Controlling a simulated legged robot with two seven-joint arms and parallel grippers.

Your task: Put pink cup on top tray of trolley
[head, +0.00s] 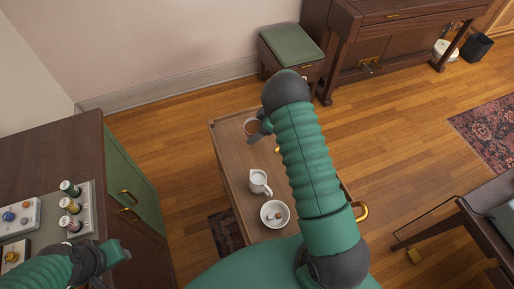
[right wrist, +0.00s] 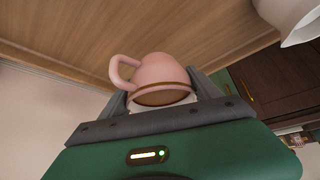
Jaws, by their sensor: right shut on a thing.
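The pink cup (right wrist: 163,72) is between the fingers of my right gripper (right wrist: 163,98) in the right wrist view. Its handle points left, and the gripper is shut on it. I cannot tell whether the cup's base touches the tray. My right arm hides the right part of the tray. My left gripper (head: 118,253) is at the lower left, by the cabinet; its opening is unclear.
A white pitcher (head: 259,182) and a white bowl (head: 275,214) stand on the nearer part of the tray. A dark cabinet (head: 60,150) at left holds a tray with several small jars (head: 69,205). A green-topped stool (head: 290,46) stands behind the trolley.

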